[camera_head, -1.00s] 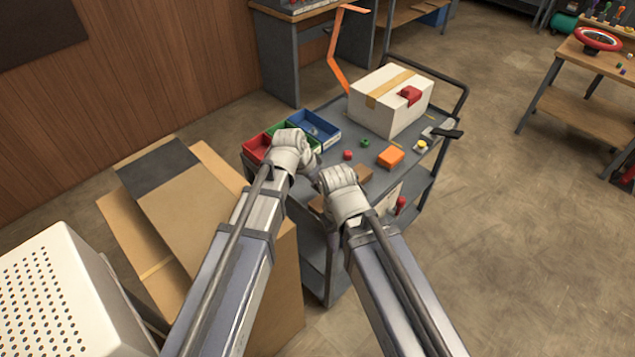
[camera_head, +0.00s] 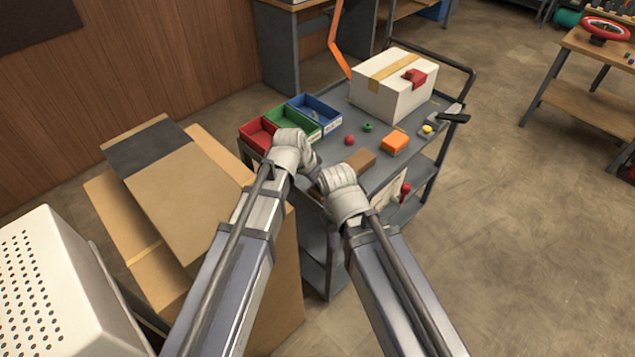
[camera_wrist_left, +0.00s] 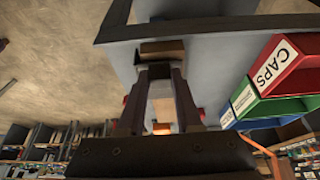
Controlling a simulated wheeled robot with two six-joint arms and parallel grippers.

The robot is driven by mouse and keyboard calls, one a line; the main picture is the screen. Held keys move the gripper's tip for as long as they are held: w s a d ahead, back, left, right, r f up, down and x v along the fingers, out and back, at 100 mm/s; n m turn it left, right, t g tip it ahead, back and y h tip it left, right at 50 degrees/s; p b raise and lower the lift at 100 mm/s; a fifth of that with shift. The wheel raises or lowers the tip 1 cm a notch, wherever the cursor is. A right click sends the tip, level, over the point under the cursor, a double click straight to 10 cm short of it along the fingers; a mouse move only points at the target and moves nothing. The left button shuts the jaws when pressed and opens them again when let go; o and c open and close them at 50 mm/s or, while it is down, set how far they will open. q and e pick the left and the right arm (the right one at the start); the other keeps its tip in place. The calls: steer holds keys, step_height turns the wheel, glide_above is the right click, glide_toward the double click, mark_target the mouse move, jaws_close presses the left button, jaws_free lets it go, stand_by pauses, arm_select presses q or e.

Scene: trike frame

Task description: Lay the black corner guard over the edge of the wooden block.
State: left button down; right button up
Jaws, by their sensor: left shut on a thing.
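A brown wooden block (camera_head: 360,161) lies on the grey cart top, just beyond my right gripper, which partly covers it. My left gripper (camera_head: 312,169) is over the near-left part of the cart, its jaws mostly hidden by the wrist. In the left wrist view, the left gripper's fingers (camera_wrist_left: 160,72) are shut at a small brown piece (camera_wrist_left: 162,48) with a darker side at their tips. I cannot tell exactly what this piece is. My right gripper (camera_head: 325,180) is low near the cart's front edge, its jaws hidden. I cannot make out the black corner guard for certain.
Red (camera_head: 257,134), green (camera_head: 300,125) and blue bins (camera_head: 328,121) line the cart's left side. A white taped box (camera_head: 385,97) stands at the back. An orange block (camera_head: 395,141) and small red and green pieces lie between. Cardboard boxes (camera_head: 195,190) stand left of the cart.

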arm_select(q)
steer(key=shift+f, duration=0.15)
steer(key=c, duration=0.5)
jaws_free()
steer(key=p+v, duration=0.7)
steer(key=shift+r, duration=0.35)
steer(key=shift+s+a, duration=0.1)
stand_by(0.4)
